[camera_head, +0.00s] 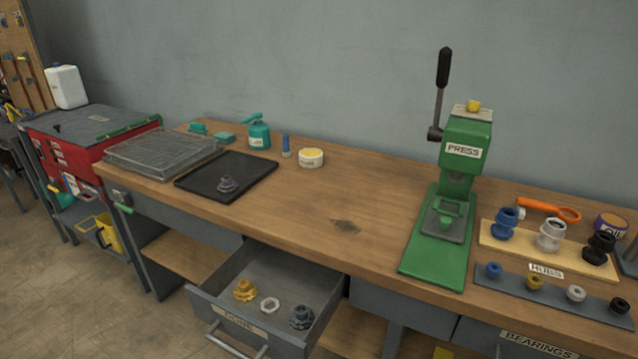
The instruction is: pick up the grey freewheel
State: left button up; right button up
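A grey toothed part that looks like a freewheel (228,184) lies on the black mat (262,166) at the left of the workbench. A second, darker grey toothed part (302,317) lies in the open drawer (232,322) at the front, beside a gold toothed part (245,290) and a pale ring (270,305). I cannot tell for sure which part is the named freewheel. Neither of my grippers is in view, and nothing touches these parts except what they lie on.
A wire-mesh tray (160,152) stands left of the mat. A teal bottle (259,133), a blue tube (286,146) and a tub (311,158) stand behind. A green press (465,165) and hub holders (530,245) are at right. The bench middle is clear.

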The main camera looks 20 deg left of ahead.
aim_at(301, 318)
jog(key=u, duration=1.3)
